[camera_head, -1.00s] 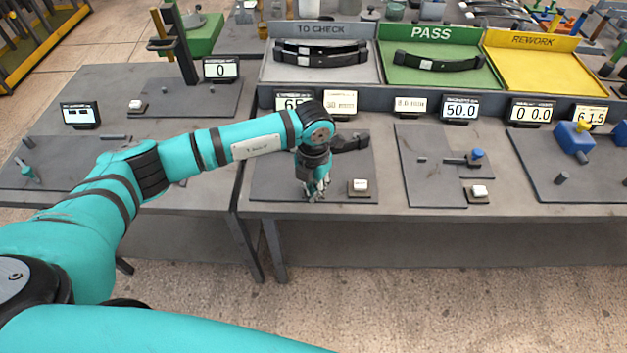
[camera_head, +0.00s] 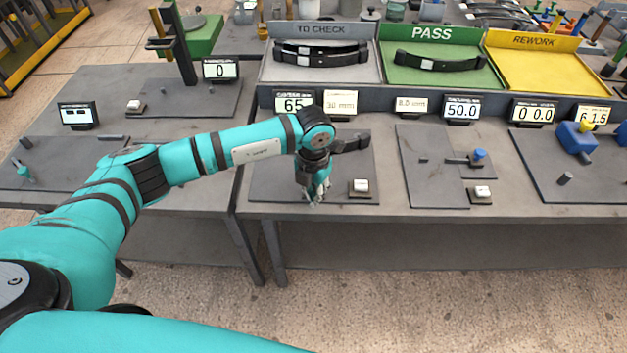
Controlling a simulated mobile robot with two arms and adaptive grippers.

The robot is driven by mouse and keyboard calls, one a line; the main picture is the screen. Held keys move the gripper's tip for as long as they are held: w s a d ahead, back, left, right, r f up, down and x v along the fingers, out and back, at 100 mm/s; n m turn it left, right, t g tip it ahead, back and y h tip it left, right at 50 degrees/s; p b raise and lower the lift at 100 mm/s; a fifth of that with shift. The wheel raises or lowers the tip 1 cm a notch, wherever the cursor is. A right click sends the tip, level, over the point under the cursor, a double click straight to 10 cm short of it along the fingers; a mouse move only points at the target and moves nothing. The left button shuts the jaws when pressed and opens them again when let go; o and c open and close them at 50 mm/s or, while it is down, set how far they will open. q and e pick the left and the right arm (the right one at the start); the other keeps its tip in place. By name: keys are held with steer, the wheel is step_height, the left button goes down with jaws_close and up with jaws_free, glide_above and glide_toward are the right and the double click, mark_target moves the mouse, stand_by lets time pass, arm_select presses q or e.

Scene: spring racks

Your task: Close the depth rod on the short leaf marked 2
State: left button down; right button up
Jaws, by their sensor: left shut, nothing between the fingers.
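My left gripper (camera_head: 316,201) is shut and empty. It points down over the grey base plate (camera_head: 268,180) of the gauge station at the middle bench's left end. A dark block-like part (camera_head: 352,142) shows just behind and right of my wrist; part of it is hidden by the wrist. I cannot make out a depth rod or a leaf marked 2; my arm covers part of the plate. Two dark leaves (camera_head: 335,57) lie in the TO CHECK tray (camera_head: 270,78), and one leaf (camera_head: 438,64) lies in the PASS tray (camera_head: 400,78). My right gripper is out of view.
A small box with a white button (camera_head: 360,188) sits right of my gripper. Behind stands a display reading 65 (camera_head: 293,102). Another plate (camera_head: 415,185) with a blue-knobbed part (camera_head: 479,154) lies to the right. The yellow REWORK tray (camera_head: 530,72) is empty.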

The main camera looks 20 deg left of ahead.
arm_select(q)
steer(key=shift+w, duration=0.1)
steer(key=shift+w+a+b, duration=0.25)
steer(key=shift+w+b, duration=0.45)
steer(key=shift+w, duration=0.1)
steer(key=shift+w+a+b, duration=0.25)
steer(key=shift+w+b, duration=0.45)
steer(key=shift+w, duration=0.15)
steer(key=shift+w+a+b, duration=0.25)
steer(key=shift+w+b, duration=0.45)
steer(key=shift+w, duration=0.1)
steer(key=shift+w+r, duration=0.1)
steer(key=shift+r, duration=0.1)
steer(key=shift+r, duration=0.2)
steer(key=shift+r+p, duration=0.45)
steer(key=shift+s+r+p, duration=0.2)
steer(key=shift+r+p, duration=1.4)
steer(key=shift+r, duration=1.05)
